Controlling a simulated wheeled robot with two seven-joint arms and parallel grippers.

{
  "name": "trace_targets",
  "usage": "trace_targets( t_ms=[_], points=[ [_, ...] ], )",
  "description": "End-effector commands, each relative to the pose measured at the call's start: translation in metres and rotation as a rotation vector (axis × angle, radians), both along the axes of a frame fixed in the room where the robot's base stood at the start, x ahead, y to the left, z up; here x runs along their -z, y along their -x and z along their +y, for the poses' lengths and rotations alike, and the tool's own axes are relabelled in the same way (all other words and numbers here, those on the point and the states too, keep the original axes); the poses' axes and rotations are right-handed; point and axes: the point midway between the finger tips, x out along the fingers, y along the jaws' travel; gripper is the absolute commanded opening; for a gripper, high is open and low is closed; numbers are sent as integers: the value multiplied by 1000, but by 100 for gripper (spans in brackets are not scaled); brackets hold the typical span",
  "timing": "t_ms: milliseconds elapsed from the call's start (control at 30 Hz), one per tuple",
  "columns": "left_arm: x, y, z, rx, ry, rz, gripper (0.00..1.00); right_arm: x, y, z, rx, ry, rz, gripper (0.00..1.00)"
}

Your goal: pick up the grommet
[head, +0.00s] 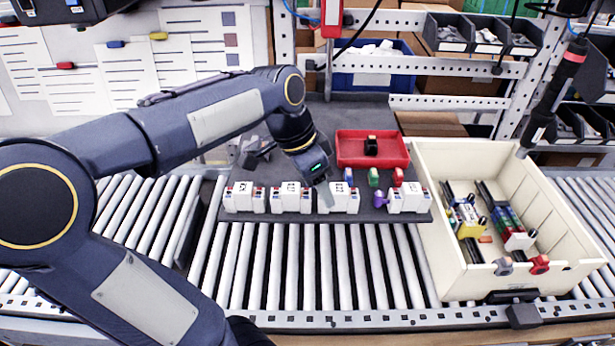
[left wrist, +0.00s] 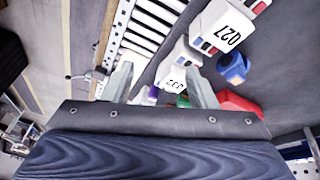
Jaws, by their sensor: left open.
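Small parts stand near the blocks: a blue one (head: 348,176), a green one (head: 374,178), a red one (head: 398,176) and a purple one (head: 380,201). I cannot tell for sure which is the grommet. In the left wrist view the blue part (left wrist: 232,67) looks rounded. My right gripper is out of view.
White blocks (head: 245,197) line the mat's front edge. A red tray (head: 350,150) holding a black part (head: 371,146) lies behind. A cream crate (head: 440,245) with rail-mounted parts stands right. Rollers (head: 300,265) run in front. Shelving (head: 430,72) stands behind.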

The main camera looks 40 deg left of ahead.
Motion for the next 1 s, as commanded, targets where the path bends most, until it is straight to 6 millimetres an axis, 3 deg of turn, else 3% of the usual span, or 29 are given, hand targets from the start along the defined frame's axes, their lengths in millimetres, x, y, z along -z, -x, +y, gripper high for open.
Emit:
trace_targets(
  t_ms=[33, 100, 200, 333, 567, 1000],
  points=[
    [3, -23, 13, 82, -53, 31, 52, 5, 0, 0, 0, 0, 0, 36],
    [3, -47, 29, 190, -121, 65, 52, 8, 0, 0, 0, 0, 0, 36],
    [3, -74, 44, 317, -199, 110, 52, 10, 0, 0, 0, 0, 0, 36],
    [3, -95, 55, 424, -263, 155, 52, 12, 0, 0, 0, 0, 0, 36],
    [17, -102, 60, 472, -289, 175, 52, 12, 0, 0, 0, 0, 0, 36],
    [74, -96, 64, 468, -286, 173, 52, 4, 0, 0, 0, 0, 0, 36]
  ],
)
